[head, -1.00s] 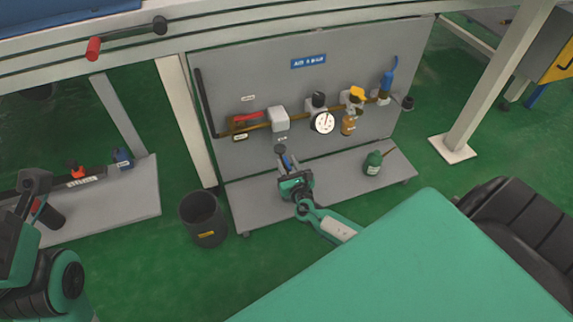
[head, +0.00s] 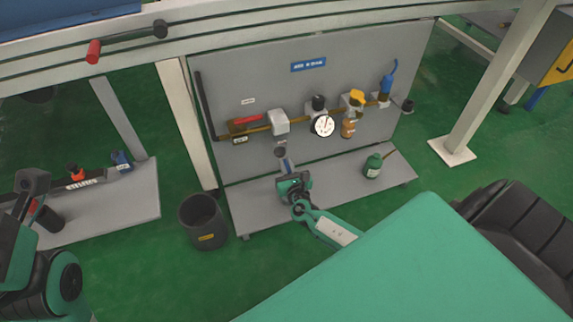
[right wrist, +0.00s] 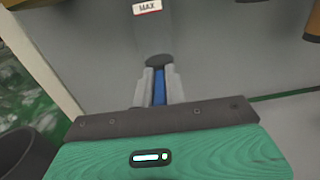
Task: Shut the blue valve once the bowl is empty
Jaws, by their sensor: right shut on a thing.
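A clear greyish bowl (right wrist: 150,28) with a MAX label hangs under a grey block (head: 279,122) on the panel's pipe. Its dark bottom cap (right wrist: 158,61) shows in the right wrist view. I see no liquid in the visible part of the bowl. The blue valve (right wrist: 159,88) is below this cap. My right gripper (head: 287,165) is shut on it from below, one finger on each side. In the right wrist view the fingers (right wrist: 159,86) hide its sides. My left arm is at the left edge of the head view; its fingers cannot be made out.
A dark bucket (head: 203,222) stands on the floor left of the panel base (head: 245,208). A gauge (head: 323,125), an amber bowl (head: 348,128) and a blue lever (head: 388,84) are along the pipe.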

